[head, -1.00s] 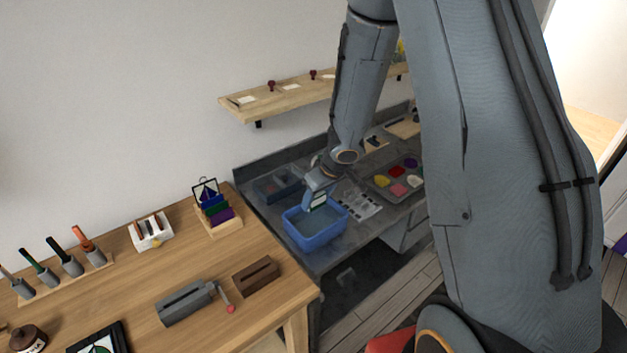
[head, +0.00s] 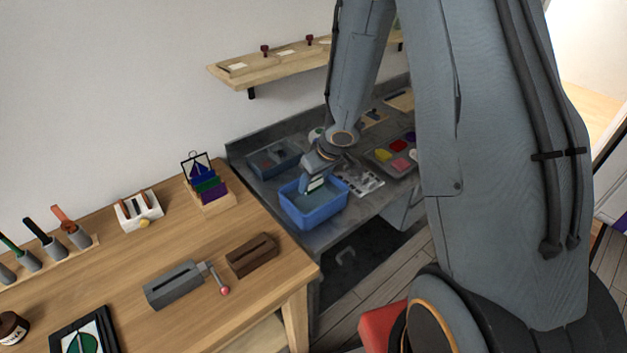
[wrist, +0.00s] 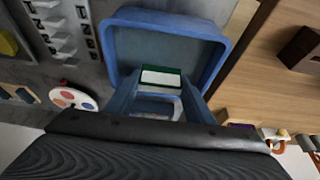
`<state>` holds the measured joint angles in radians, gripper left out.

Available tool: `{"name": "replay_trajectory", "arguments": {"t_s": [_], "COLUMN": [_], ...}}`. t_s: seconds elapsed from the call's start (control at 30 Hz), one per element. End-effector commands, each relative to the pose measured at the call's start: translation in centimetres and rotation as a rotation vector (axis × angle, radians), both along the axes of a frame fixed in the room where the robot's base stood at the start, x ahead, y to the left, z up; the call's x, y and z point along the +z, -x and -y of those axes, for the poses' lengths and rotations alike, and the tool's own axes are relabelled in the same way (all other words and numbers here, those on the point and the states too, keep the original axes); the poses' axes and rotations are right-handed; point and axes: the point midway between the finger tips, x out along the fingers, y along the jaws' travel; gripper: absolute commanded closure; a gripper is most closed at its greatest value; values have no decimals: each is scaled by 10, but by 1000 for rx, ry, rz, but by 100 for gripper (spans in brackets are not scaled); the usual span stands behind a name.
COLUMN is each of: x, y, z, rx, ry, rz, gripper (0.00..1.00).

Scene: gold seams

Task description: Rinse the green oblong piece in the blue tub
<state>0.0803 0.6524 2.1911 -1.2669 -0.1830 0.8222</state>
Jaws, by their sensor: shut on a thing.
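The blue tub (head: 318,215) stands on the grey bench, with what looks like water inside. My gripper (head: 314,185) points down over the tub's back part. In the wrist view, my gripper's two blue fingers (wrist: 160,98) are shut on the green oblong piece (wrist: 177,80), which shows a green rim and a pale face between the fingertips. The tub's walls (wrist: 215,45) surround it in that view. The piece also shows small and partly hidden in the head view (head: 316,184). I cannot tell whether it touches the water.
A wooden table (head: 130,258) stands left of the bench, with a grey slotted block (head: 173,286), a brown slotted block (head: 251,255) and a rack of coloured pieces (head: 215,203). A dark blue bin (head: 274,160) sits behind the tub. A colour tray (head: 390,156) lies to its right. A shelf (head: 270,68) hangs above.

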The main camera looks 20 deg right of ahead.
Motion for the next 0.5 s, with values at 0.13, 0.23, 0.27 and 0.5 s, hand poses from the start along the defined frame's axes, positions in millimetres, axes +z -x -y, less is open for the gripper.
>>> {"name": "replay_trajectory", "arguments": {"t_s": [0.13, 0.23, 0.27, 0.5], "x": [-12, -18, -20, -34], "y": [-2, -1, -1, -2], "z": [0, -1, -1, -1], "rx": [1, 2, 3, 2], "ry": [0, 0, 1, 0], "rz": [2, 1, 1, 1], "gripper": [77, 77, 77, 77]}}
